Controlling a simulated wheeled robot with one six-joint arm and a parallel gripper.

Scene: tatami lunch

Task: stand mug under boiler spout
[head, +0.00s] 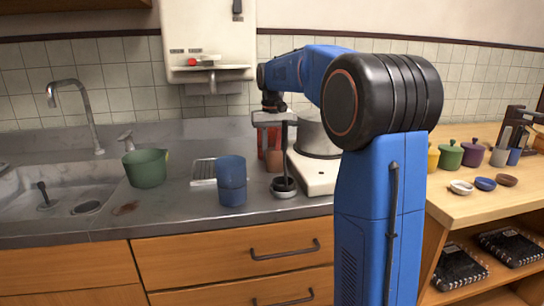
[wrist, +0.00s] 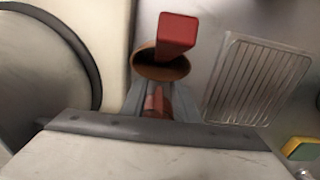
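The white boiler (head: 208,35) hangs on the tiled wall, with a red knob and a spout (head: 210,62) low on its front. A slotted metal drip tray (head: 203,172) lies on the counter below; it also shows in the wrist view (wrist: 258,80). A blue mug (head: 231,182) stands upright in front of the tray.
A green pot (head: 146,168) stands left, beside the sink (head: 70,195). A dark ladle-like tool (head: 285,182) stands right of the blue mug. A large pot (head: 318,135) sits on the white hob (head: 312,178). A yellow-green sponge (wrist: 302,149) lies near the tray.

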